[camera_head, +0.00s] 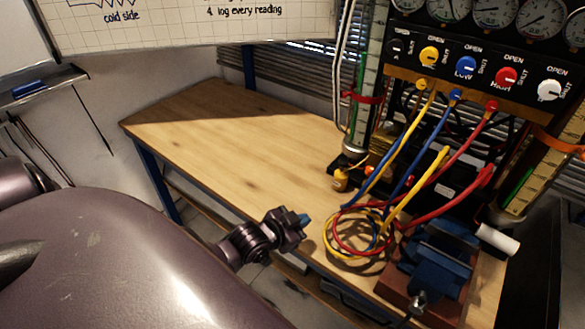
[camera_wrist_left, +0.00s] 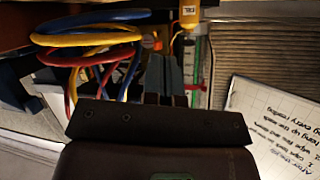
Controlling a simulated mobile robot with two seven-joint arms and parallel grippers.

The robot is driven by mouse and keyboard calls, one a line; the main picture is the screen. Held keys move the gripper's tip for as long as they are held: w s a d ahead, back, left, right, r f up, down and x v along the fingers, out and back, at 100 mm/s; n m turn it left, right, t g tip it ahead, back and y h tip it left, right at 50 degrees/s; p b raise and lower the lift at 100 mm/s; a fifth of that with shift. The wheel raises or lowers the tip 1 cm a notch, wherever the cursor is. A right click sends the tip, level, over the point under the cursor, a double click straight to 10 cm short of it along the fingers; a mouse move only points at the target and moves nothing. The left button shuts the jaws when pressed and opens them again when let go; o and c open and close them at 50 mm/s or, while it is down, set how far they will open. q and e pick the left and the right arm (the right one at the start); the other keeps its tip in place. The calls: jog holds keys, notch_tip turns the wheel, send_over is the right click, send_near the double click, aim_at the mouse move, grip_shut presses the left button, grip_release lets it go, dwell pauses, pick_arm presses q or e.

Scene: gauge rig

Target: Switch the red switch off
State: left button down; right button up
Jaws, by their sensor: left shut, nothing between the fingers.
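The red switch (camera_head: 507,77) is a round knob with a pale pointer on the dark panel at the upper right of the head view, between a blue knob and a white one. OPEN is printed above it and SHUT at its right. I cannot surely read where its pointer is set. My left gripper (camera_head: 303,219) is shut and empty near the bench's front edge, well below and left of the red switch, touching nothing that I can see. Its closed fingers (camera_wrist_left: 165,78) also show in the left wrist view, where the red switch is not visible. My right gripper is not in view.
Looped yellow, blue and red hoses (camera_head: 350,235) hang from the panel onto the bench, just right of the left gripper. A blue vise (camera_head: 440,262) stands at the front right. Gauges (camera_head: 495,12) line the panel's top. The bench's left part (camera_head: 230,125) is clear.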

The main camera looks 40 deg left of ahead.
pick_arm(q)
jog(key=shift+s+a+f+n, duration=0.15)
jog(key=shift+s+f, duration=0.25)
jog(key=shift+s, duration=0.2)
jog(key=shift+s+f+n, duration=0.15)
jog(key=shift+s+f, duration=0.2)
jog(key=shift+s, duration=0.2)
jog(key=s+d+f+n+g+y, duration=0.1)
jog(key=s+d+f, duration=0.1)
jog(key=s, duration=0.3)
jog(key=s+d+f+n, duration=0.1)
jog(key=s+d+f, duration=0.1)
jog(key=s, duration=0.3)
jog(key=shift+s+f+n+g+y, duration=0.2)
jog(key=shift+f+n+g+y, duration=0.15)
jog(key=shift+f, duration=0.55)
dwell(0.4)
